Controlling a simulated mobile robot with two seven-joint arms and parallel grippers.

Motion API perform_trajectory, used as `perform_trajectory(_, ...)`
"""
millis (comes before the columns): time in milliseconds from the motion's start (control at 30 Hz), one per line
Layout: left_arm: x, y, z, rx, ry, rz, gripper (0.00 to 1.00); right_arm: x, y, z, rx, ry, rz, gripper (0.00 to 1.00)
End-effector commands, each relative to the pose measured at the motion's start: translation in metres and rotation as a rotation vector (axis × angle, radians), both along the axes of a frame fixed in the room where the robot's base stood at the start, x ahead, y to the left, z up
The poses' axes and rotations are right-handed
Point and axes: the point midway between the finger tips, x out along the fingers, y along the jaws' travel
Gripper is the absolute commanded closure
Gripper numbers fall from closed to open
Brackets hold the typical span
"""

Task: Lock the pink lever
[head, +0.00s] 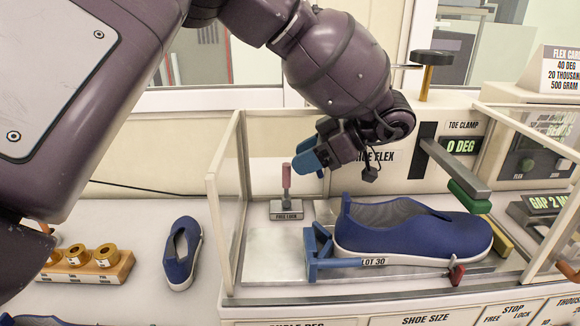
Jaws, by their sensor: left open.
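The pink lever (286,178) stands upright on a small grey base plate (286,212) marked FREE LOCK, inside the clear-walled test box. My left gripper (310,158), with blue fingertips, reaches down from above and hangs just right of the lever's top. It is open, and I see nothing held in it. Its fingertips appear close to the lever, but I cannot tell the exact gap in depth. My right gripper is not in view.
A blue shoe (412,232) marked LOT 30 lies in the box beside a blue clamp (320,256). The clear left wall (226,200) stands near the lever. A grey bar (455,168) reaches over the shoe's toe. Another blue shoe (182,254) and brass weights (106,255) lie outside left.

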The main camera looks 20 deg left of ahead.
Motion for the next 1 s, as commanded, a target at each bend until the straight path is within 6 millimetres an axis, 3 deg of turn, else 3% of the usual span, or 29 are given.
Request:
perform_trajectory(200, 0.008, -0.032, 0.020, -0.002, -0.002, 0.000, 0.56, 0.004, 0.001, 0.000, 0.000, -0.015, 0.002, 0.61)
perform_trajectory(400, 0.013, -0.048, 0.031, 0.000, -0.001, 0.001, 0.56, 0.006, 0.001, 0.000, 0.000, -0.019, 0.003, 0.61)
perform_trajectory(1000, 0.013, -0.052, 0.034, 0.000, 0.000, 0.000, 0.56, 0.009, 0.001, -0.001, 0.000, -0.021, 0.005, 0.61)
